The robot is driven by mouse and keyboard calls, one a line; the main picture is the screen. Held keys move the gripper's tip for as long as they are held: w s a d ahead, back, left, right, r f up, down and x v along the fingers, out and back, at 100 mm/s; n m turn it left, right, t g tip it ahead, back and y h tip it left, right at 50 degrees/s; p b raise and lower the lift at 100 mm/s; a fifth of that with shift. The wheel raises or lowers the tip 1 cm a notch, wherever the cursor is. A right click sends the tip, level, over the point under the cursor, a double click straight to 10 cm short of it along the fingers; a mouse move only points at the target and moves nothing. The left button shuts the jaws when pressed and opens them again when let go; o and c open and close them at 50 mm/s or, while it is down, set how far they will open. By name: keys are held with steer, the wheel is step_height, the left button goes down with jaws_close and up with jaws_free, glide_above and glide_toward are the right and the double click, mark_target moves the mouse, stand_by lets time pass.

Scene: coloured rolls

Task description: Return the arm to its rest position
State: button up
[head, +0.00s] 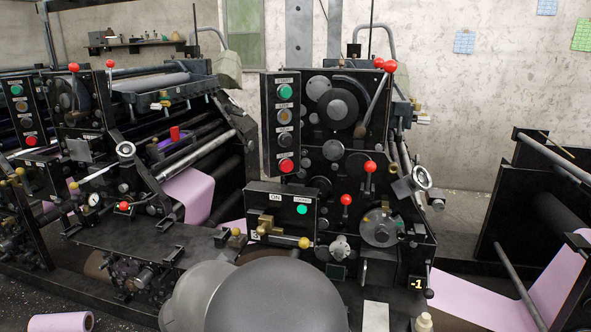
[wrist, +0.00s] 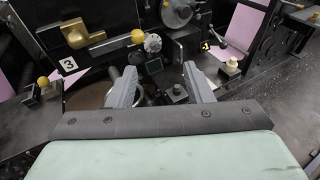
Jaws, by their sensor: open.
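My gripper (wrist: 160,76) shows in the wrist view with its two grey fingers spread apart and nothing between them. It is in front of the black machine, below the brass latch (wrist: 75,34) and near the plate marked 3 (wrist: 68,65). In the head view, the large grey rounded links at the bottom centre look like my arm and hide part of the machine's base. My gripper cannot be made out there.
The black press (head: 330,120) with buttons and red-knobbed levers stands close ahead. Pink sheet (head: 480,300) runs at the right; a pink roll (head: 60,322) lies at lower left. Open floor shows right.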

steer(key=s+d+m+g+p, duration=0.1)
steer(key=s+d+m+g, duration=0.4)
steer(key=d, duration=0.5)
steer(key=s+d+m+g+p, duration=0.1)
steer(key=s+d+m+g, duration=0.4)
steer(key=d, duration=0.4)
steer(key=s+d+r+m+g+y+p, duration=0.1)
steer(key=s+d+m+y+p, duration=0.2)
steer(key=s+m+y, duration=0.6)
steer(key=s+d+m, duration=0.1)
steer(key=s+m, duration=0.5)
steer(key=m, duration=0.3)
steer(key=shift+s+g+y, duration=0.4)
steer(key=shift+r, duration=0.1)
